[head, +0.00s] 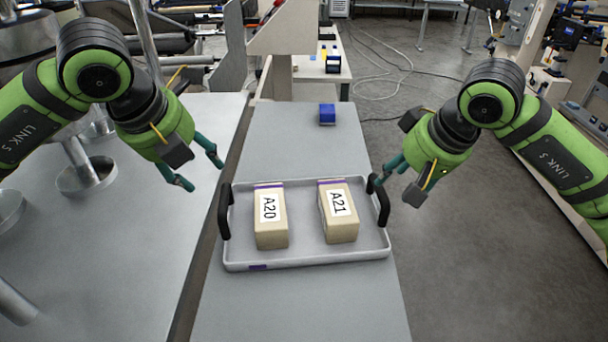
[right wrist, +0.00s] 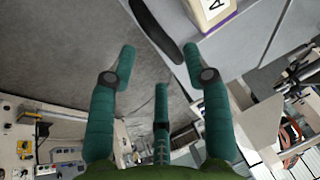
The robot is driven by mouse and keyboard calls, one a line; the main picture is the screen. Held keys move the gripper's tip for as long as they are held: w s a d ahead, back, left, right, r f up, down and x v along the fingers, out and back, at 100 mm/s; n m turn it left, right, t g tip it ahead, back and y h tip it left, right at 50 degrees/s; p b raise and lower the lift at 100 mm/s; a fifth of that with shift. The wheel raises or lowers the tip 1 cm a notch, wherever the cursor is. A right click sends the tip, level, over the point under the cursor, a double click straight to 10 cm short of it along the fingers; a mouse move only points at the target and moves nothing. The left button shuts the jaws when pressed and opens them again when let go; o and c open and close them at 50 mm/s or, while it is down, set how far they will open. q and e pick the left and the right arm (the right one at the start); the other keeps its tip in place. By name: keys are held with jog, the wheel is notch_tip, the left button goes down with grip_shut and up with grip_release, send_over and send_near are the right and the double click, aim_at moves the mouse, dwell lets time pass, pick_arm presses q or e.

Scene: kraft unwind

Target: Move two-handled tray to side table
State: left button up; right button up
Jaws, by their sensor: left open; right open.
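The two-handled tray (head: 305,259) is light grey with a black handle on each short side, and lies on a grey table (head: 280,130) in the head view. Two tan boxes, labelled A20 (head: 271,232) and A21 (head: 342,228), stand in it. My left gripper (head: 205,170) is open and empty, above and left of the left handle (head: 224,211). My right gripper (head: 385,180) is open beside the right handle (head: 379,201); its fingertips overlap the handle's upper end in the head view. In the right wrist view the open fingers (right wrist: 160,52) point toward the black handle (right wrist: 155,30), with nothing held.
A blue box (head: 327,114) sits at the far part of the table. A metal surface (head: 110,260) with steel cylinders lies at left, across a narrow gap. Another small table (head: 310,73) with items stands at the back. Open floor with cables (head: 440,110) is at right.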

jog(key=v, duration=0.5)
jog(key=shift+r, duration=0.15)
